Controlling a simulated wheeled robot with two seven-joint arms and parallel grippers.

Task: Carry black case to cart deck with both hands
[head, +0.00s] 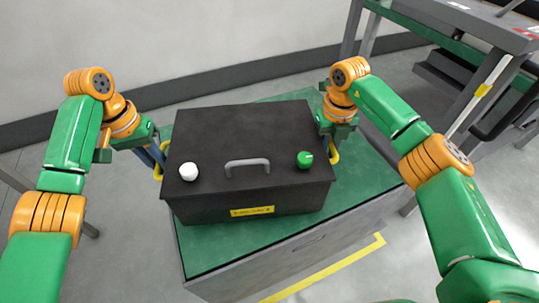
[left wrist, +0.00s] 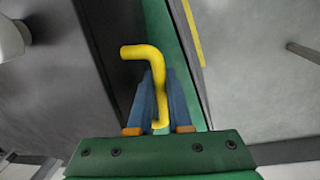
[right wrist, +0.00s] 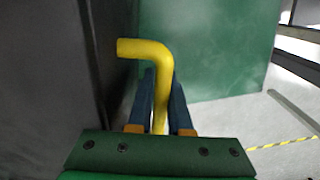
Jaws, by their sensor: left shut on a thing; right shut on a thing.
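The black case (head: 215,140) rests on, or just above, the green top of a grey cart (head: 290,232); I cannot tell whether they touch. Its lid bears a white knob (head: 189,172), a grey handle (head: 247,165) and a green knob (head: 304,159). My left gripper (head: 158,168) is shut on the yellow side handle (left wrist: 143,52) at the case's left. My right gripper (head: 332,150) is shut on the other yellow side handle (right wrist: 150,50) at the right. In both wrist views the handle passes between the blue fingers.
A rack or bench (head: 480,30) with a green-edged shelf stands at the upper right. A yellow floor line (head: 335,268) runs in front of the cart. A wall with a dark baseboard (head: 220,80) is behind. Green surface shows bare behind and right of the case.

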